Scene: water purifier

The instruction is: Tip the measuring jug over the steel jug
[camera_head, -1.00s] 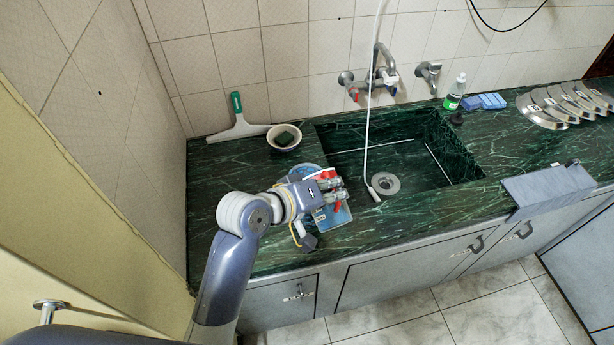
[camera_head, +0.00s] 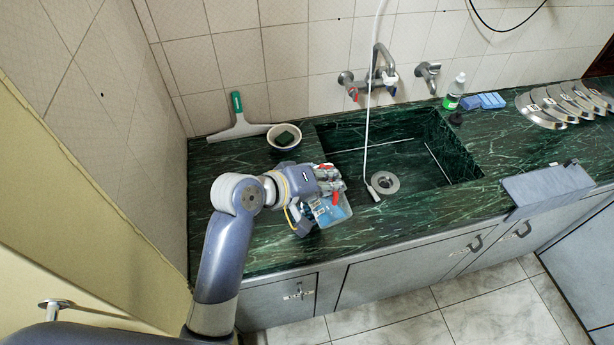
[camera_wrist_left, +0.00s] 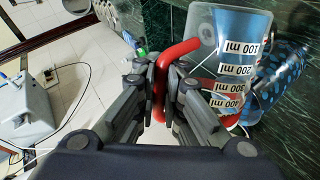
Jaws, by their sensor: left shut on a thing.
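The measuring jug (camera_head: 332,210) is clear, with a red handle and bluish contents or tint. It shows over the counter just left of the sink. In the left wrist view the jug (camera_wrist_left: 228,50) is close up, with its ml marks facing the camera. My left gripper (camera_head: 330,180) is shut on its red handle (camera_wrist_left: 160,90) and holds the jug tilted. A blue patterned, shiny surface (camera_wrist_left: 285,75) shows behind the jug; I cannot tell whether it is the steel jug. I cannot pick out the steel jug in the head view. My right gripper is out of view.
The sink (camera_head: 420,165) lies right of the jug, with a white hose hanging into it. A grey cloth (camera_head: 547,188) lies over the front edge at right. The counter's front edge is close.

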